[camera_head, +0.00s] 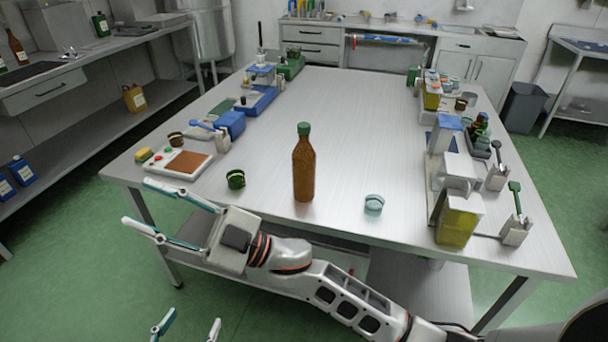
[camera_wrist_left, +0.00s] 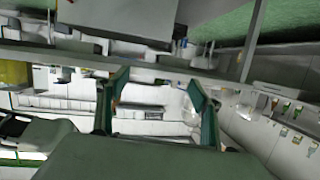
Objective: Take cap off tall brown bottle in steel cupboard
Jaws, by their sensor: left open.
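A tall brown bottle (camera_head: 304,172) stands upright on the steel table, with a green cap (camera_head: 304,129) on its neck. Another brown bottle (camera_head: 18,50) stands on the steel unit at the far left, small in view; I cannot make out its cap. My right gripper (camera_head: 137,203) is open and empty at the table's near left edge, left of the tall bottle and apart from it. My left gripper (camera_head: 194,318) is open and empty, low at the bottom edge of the head view. Its open fingers also show in the left wrist view (camera_wrist_left: 157,83), with no bottle between them.
The steel table (camera_head: 350,110) is clear in its middle. A dark green round jar (camera_head: 236,179) and a pale blue one (camera_head: 374,203) flank the bottle. Dispensers and containers line the right edge; a scale (camera_head: 187,162) and blue boxes line the left. A steel cabinet (camera_head: 485,68) stands behind.

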